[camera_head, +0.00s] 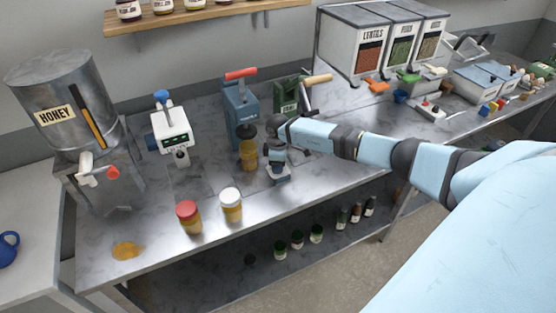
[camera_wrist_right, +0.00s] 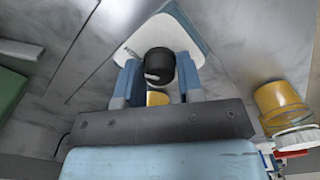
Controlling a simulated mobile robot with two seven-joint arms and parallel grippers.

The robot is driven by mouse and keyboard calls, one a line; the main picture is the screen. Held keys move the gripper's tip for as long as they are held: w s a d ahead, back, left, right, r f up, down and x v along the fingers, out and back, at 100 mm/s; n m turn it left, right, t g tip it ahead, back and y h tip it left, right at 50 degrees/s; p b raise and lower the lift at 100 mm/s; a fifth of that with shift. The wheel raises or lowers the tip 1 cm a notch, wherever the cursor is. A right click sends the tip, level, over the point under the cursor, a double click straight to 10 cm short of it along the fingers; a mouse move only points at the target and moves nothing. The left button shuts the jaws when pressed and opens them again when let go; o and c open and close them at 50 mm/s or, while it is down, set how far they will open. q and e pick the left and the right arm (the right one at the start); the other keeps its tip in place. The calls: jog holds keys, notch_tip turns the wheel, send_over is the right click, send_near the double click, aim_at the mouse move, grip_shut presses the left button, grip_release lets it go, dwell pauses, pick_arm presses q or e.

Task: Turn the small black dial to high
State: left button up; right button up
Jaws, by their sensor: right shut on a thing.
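The small black dial (camera_wrist_right: 158,64) shows in the right wrist view. It is a dark round knob with a short white mark, at a white panel (camera_wrist_right: 184,32) with a blue-grey edge. My right gripper (camera_wrist_right: 157,82) has one blue finger on each side of the dial and is shut on it. In the head view, my right gripper (camera_head: 277,157) is at a small device (camera_head: 279,178) near the middle of the steel table, and the dial is hidden there. My left gripper is in neither view.
A blue press (camera_head: 240,108) and a green machine (camera_head: 287,95) stand behind. A red-lidded jar (camera_head: 189,219) and a white-lidded jar (camera_head: 231,207) stand at the front left. The honey dispenser (camera_head: 80,105) is far left.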

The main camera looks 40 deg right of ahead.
jog(key=o, duration=0.9)
notch_tip(320, 180, up, 14)
jog(key=shift+f+b, duration=0.1)
jog(key=shift+b, duration=1.15)
jog(key=shift+s+d, duration=0.1)
